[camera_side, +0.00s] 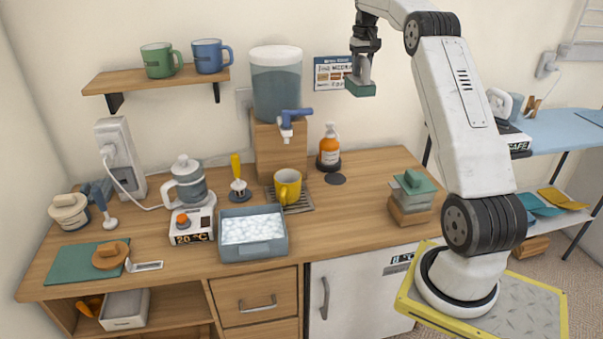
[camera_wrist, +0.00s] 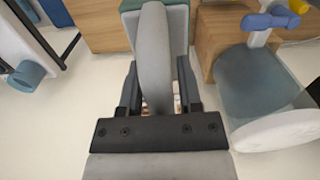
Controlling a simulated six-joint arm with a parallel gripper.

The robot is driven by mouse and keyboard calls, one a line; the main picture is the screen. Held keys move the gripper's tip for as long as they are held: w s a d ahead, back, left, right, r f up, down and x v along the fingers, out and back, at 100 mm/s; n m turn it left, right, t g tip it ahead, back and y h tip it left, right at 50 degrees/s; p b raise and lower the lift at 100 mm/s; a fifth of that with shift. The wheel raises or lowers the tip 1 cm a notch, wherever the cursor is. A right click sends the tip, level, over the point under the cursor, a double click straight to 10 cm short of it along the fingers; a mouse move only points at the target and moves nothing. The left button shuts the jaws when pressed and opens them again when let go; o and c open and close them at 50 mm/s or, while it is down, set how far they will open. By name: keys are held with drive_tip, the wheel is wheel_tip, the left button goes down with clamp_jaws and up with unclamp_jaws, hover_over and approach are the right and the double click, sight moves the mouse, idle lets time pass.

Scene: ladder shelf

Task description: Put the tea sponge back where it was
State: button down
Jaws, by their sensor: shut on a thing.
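My gripper (camera_side: 364,68) is high in front of the wall, above the counter and right of the water tank. It is shut on the grey grip of a dark green block, which I take to be the tea sponge (camera_side: 361,88). The green part hangs below the fingers, clear of any surface. In the wrist view the grey grip (camera_wrist: 155,55) stands between the two fingers (camera_wrist: 158,92), with a green edge (camera_wrist: 130,5) beyond it.
The water tank (camera_side: 276,88) stands on a wooden box, with an orange pump bottle (camera_side: 329,149) beside it. A yellow mug (camera_side: 288,184) and grey tub (camera_side: 252,250) stand left. The counter's middle right is clear.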

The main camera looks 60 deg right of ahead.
drive_tip(key=shift+s+d, duration=0.55)
drive_tip(key=shift+d, duration=0.1)
drive_tip(key=shift+s+f, duration=0.1)
drive_tip(key=shift+f, duration=0.2)
wheel_tip(320, 180, down, 33)
drive_tip(key=shift+f, duration=0.15)
drive_tip(key=shift+f, duration=0.15)
drive_tip(key=shift+f, duration=1.7)
drive_tip(key=shift+f, duration=0.15)
drive_tip(key=shift+c, duration=1.4)
unclamp_jaws()
